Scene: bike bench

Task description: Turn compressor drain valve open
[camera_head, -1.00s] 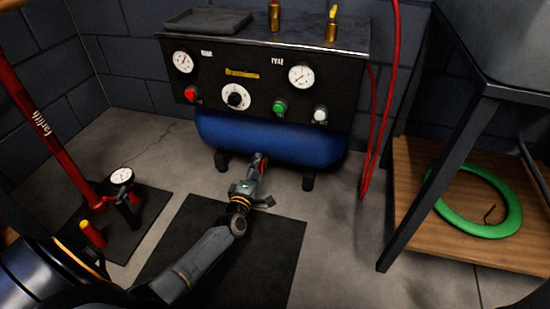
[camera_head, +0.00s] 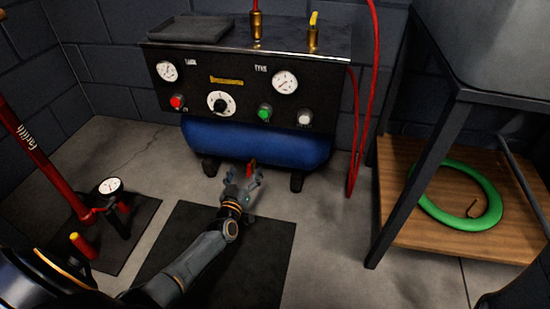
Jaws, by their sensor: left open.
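The compressor has a blue tank (camera_head: 255,143) under a black control panel (camera_head: 195,92). A small red part (camera_head: 252,163), which looks like the drain valve's handle, shows below the tank's lower edge. My left gripper (camera_head: 242,173) is open just in front of the tank's underside, with its fingers pointing toward it. The red part shows right by its fingertips; I cannot tell whether they touch. The valve body is hidden and its setting is unclear. My right gripper is not in view.
A black mat (camera_head: 268,245) lies under my left arm. A red floor pump (camera_head: 42,165) stands at the left. A red hose (camera_head: 369,110) hangs right of the compressor. A metal-legged bench (camera_head: 420,165) with a green ring (camera_head: 455,165) on its wooden shelf stands at the right.

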